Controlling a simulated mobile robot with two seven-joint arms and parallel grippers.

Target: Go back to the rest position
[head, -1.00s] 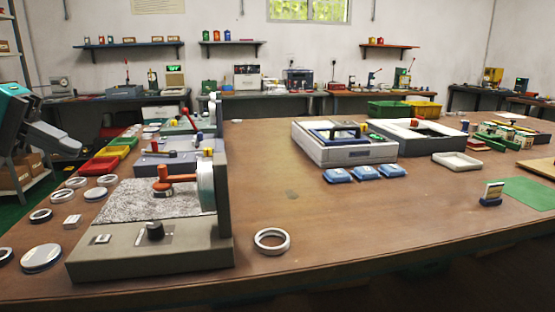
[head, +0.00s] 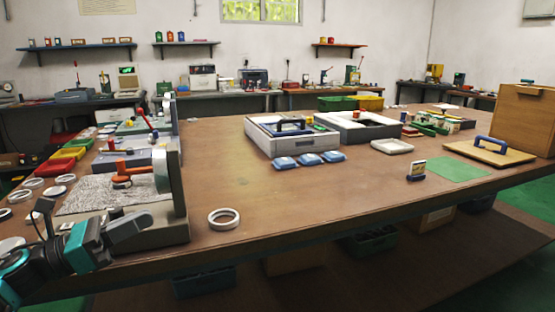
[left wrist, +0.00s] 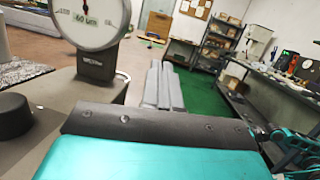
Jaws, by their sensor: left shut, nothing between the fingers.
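My left gripper (head: 146,222) is at the lower left of the head view, in front of the grey gauge fixture at the table's near edge. It is shut and empty. In the left wrist view its grey fingers (left wrist: 163,86) lie together, pointing away from the camera past the fixture. The fixture's round dial (left wrist: 88,18) stands at the upper left of that view. A loose bearing ring (head: 224,219) lies flat on the table to the right of my left gripper, apart from it. My right gripper is in neither view.
The wooden table (head: 290,205) is clear in its middle. Several rings lie at its left. Blue packets (head: 310,159) lie before a white tray (head: 290,147). A wooden box (head: 524,118) and a board with a blue handle (head: 489,152) stand at the right.

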